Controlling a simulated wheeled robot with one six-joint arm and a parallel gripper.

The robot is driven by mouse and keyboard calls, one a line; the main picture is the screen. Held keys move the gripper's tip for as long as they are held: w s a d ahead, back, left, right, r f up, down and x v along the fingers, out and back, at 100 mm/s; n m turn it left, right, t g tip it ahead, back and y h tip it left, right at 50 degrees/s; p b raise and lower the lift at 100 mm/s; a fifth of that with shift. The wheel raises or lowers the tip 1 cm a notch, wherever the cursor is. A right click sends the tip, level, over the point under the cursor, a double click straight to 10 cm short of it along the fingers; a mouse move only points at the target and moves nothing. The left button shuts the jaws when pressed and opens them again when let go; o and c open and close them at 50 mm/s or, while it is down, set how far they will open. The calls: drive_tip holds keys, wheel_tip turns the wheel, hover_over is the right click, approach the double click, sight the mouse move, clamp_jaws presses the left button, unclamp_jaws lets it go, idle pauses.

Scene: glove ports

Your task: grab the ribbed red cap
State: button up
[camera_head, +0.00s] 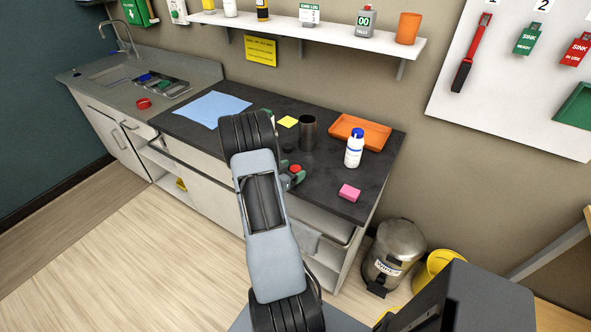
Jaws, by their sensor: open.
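A small round red piece (296,169), which looks like the red cap, shows on the dark counter just right of my arm. It is too small to make out ribs. Dark and greenish parts lie right against it, partly covered by my arm, and I cannot tell what they are. Another red round thing, ring-like (144,103), lies on the grey sink counter at the left. My arm rises from the bottom middle and bends over the counter. My gripper cannot be made out; my own arm hides that area.
A blue sheet (211,109) lies left of my arm. A shelf (337,41) runs above; a bin (394,254) stands right.

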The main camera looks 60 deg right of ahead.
drive_tip(key=shift+d, duration=0.1)
drive_tip(key=c, duration=1)
